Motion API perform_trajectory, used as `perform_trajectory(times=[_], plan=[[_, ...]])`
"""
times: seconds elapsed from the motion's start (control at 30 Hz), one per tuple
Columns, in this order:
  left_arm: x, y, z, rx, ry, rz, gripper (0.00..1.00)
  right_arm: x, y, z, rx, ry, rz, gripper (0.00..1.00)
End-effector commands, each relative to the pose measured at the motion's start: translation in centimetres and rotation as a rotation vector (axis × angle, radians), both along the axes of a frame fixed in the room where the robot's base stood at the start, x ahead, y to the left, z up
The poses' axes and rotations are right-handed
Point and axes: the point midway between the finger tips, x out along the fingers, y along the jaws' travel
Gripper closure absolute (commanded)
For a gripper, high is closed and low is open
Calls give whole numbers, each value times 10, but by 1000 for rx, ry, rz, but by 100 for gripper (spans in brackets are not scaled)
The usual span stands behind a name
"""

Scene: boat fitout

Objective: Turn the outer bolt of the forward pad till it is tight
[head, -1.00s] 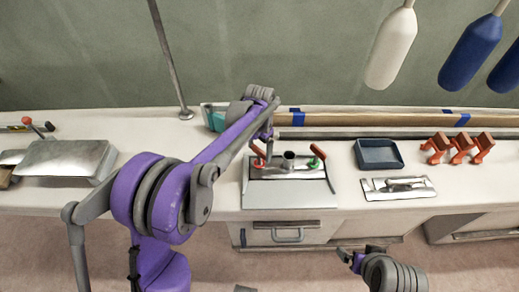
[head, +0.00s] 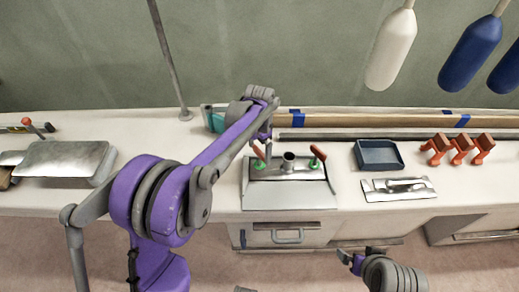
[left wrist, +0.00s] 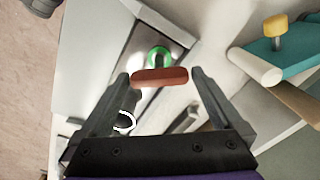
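A metal fitting (head: 300,174) with a short upright tube (head: 289,160) lies on the bench. It has a bolt with a red handle and green base on each side, the left one (head: 259,151) and the right one (head: 317,153). My left gripper (head: 265,138) is at the left bolt. In the left wrist view my left gripper (left wrist: 160,80) has its fingers spread, with the red handle (left wrist: 160,77) crosswise between the fingertips and small gaps at its ends. The green ring (left wrist: 159,56) shows beyond it. My right gripper (head: 351,259) is low in front of the bench, its fingers unclear.
To the right lie a dark blue tray (head: 379,155), a metal plate with a handle (head: 398,188) and several orange clamps (head: 458,148). A long wooden plank (head: 380,120) lies behind. A metal box (head: 65,158) stands at the left. A teal object with a yellow knob (left wrist: 275,28) is near my left gripper.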

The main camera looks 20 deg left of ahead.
Motion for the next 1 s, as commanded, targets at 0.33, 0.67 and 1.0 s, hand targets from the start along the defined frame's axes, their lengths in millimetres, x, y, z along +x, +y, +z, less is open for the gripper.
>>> perform_trajectory(times=[0.33,0.67,1.0], plan=[[-1,-1,15,-1,1,0,0,0,0,1,0,0,0,0],[-1,0,80,-1,1,0,0,1,0,6,0,-2,0,0],[-1,0,108,0,0,0,0,1,0,8,0,-3,0,0]])
